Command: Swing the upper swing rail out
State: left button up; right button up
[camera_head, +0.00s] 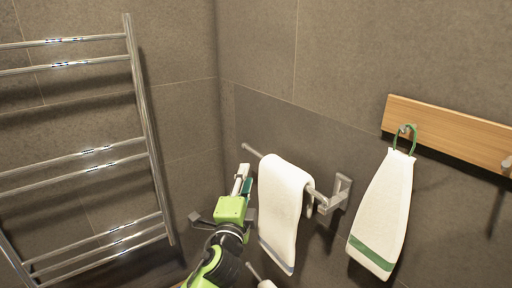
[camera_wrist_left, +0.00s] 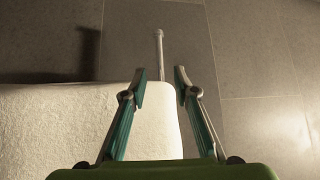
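The upper swing rail (camera_head: 252,150) is a thin metal bar on a wall bracket (camera_head: 340,190), with a white towel (camera_head: 284,200) draped over it. Its bare end sticks out past the towel's left side. My left gripper (camera_head: 243,178) is just left of the towel, near and below that bare end. In the left wrist view the gripper (camera_wrist_left: 160,75) is open, with its two fingers apart. The rail end (camera_wrist_left: 159,48) shows in line with the gap between the fingertips; I cannot tell how far beyond them it is. The towel (camera_wrist_left: 60,130) fills the lower left there. My right gripper is not in view.
A lower rail (camera_head: 252,271) with another white towel (camera_head: 267,284) shows at the bottom edge. A ladder-like metal rack (camera_head: 150,150) is on the left wall. A wooden hook board (camera_head: 450,132) with a hanging white and green towel (camera_head: 385,210) is on the right.

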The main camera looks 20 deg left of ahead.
aim_at(252, 153)
pick_arm(q)
jog(key=w+p, duration=0.1)
jog(key=w, duration=0.3)
jog(key=w+a+r+p, duration=0.1)
jog(key=w, duration=0.2)
jog(key=w+p, duration=0.1)
jog(key=w, duration=0.3)
jog(key=shift+w+a+r, duration=0.25)
jog(key=shift+w+r, duration=0.1)
jog(key=shift+w+a, duration=0.1)
jog(key=shift+w, duration=0.4)
grip_shut()
